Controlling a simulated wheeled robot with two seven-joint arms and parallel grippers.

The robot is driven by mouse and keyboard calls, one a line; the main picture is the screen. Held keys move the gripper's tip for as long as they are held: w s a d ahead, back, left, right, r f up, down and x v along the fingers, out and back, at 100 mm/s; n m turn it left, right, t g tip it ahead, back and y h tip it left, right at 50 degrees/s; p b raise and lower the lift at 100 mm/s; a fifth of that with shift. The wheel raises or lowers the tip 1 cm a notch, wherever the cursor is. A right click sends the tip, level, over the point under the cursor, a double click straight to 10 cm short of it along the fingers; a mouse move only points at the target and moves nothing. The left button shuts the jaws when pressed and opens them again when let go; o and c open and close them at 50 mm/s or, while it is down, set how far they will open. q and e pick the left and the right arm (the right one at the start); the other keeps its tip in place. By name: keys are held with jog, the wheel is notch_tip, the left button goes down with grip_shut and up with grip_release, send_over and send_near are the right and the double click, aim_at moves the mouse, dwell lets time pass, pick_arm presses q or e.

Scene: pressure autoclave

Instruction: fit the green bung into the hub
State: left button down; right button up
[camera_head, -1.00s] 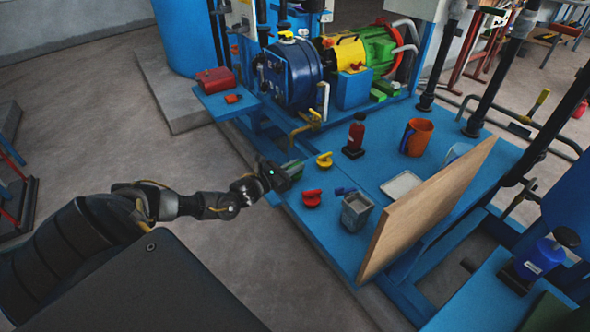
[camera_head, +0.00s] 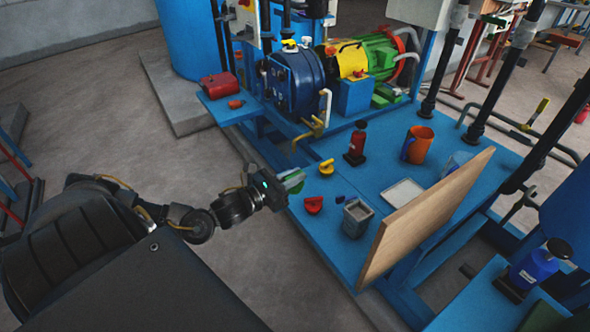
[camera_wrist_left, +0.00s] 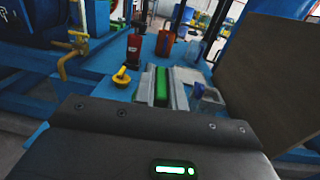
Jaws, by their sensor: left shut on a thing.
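My left gripper (camera_head: 288,184) is shut on the green bung (camera_head: 293,179). It holds it at the near left edge of the blue bench, left of the yellow and red bungs. In the left wrist view the green bung (camera_wrist_left: 161,86) sits between the two grey fingers (camera_wrist_left: 161,90); its far end is hard to make out. I cannot tell for sure which part is the hub; a round blue vessel (camera_head: 293,84) stands behind the gripper, apart from it. My right gripper is not in view.
On the blue bench (camera_head: 330,225) are a yellow bung (camera_head: 327,167), a red bung (camera_head: 313,205), a small grey pot (camera_head: 357,217), a red bottle (camera_head: 356,143) and an orange mug (camera_head: 417,144). An upright wooden board (camera_head: 425,217) blocks the right side.

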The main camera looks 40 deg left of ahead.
pick_arm(q)
jog(key=s+d+r+m+g+h, duration=0.2)
jog(key=d+r+m+g+h, duration=0.1)
jog(key=d, duration=0.4)
jog(key=s+d+r+m+g+h, duration=0.1)
jog(key=d+r+m+g+h, duration=0.3)
jog(key=d+r+h, duration=0.3)
jog(key=shift+s+d+r+m+h, duration=0.25)
jog(key=shift+s+d+m+h, duration=0.15)
jog(key=shift+d+m, duration=0.3)
